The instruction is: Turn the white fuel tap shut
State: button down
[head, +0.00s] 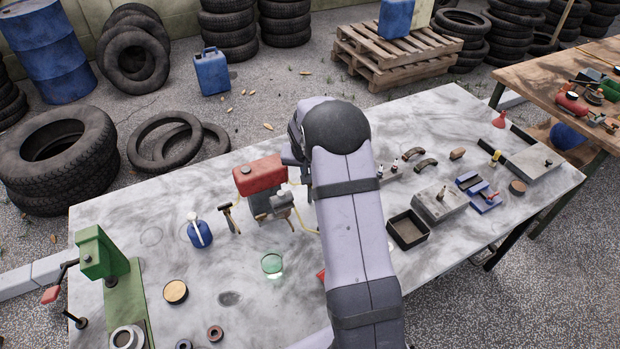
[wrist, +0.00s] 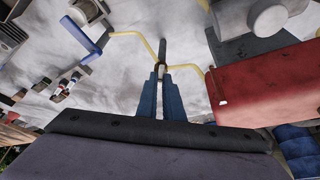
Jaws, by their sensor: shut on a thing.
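My gripper (wrist: 161,82) shows in the wrist view as two blue fingers close together at the middle. A small white piece, the fuel tap (wrist: 165,71), shows at the fingertips, and the fingers are closed on it. They hide most of it, so I cannot tell how far it is turned. A dark rod (wrist: 162,50) stands just beyond the tips. A yellow fuel line (wrist: 187,67) runs from the tap towards the red tank (wrist: 265,92). In the head view my arm hides the gripper and tap, while the red tank (head: 260,172) shows beside it.
The grey table (head: 370,305) holds a blue bottle (head: 200,233) and a green press (head: 97,255) at left. A black tray (head: 408,229) and a grey block (head: 440,206) lie right of my arm. The dark engine part (wrist: 252,45) is close to the fingers' right.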

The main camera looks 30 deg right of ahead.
jog(key=m+b, duration=0.1)
jog(key=b, duration=0.2)
jog(key=shift+w+a+f+m+h, duration=0.1)
jog(key=shift+w+f+m+h, duration=0.05)
jog(key=shift+f+m+h, duration=0.2)
jog(key=m+g+b, duration=0.1)
jog(key=m+b, duration=0.2)
jog(key=shift+r+h, duration=0.1)
jog(key=shift+h, duration=0.15)
jog(key=shift+w+a+r+m+g+h+b, duration=0.15)
jog(key=shift+m+g+b, duration=0.2)
jog(key=shift+m, duration=0.3)
jog(key=shift+d+m+g+h+b, duration=0.15)
jog(key=shift+m+g+b, duration=0.2)
jog(key=shift+m, duration=0.25)
jog(key=shift+w+a+r+m+g, duration=0.1)
jog(key=shift+m+g, duration=0.25)
jog(key=shift+m, duration=0.6)
jog(key=shift+a+m+g, duration=0.1)
jog(key=shift+m+g, duration=0.25)
jog(key=shift+m, duration=0.6)
jog(key=shift+d, duration=0.1)
jog(key=c, duration=1.9)
grip_release()
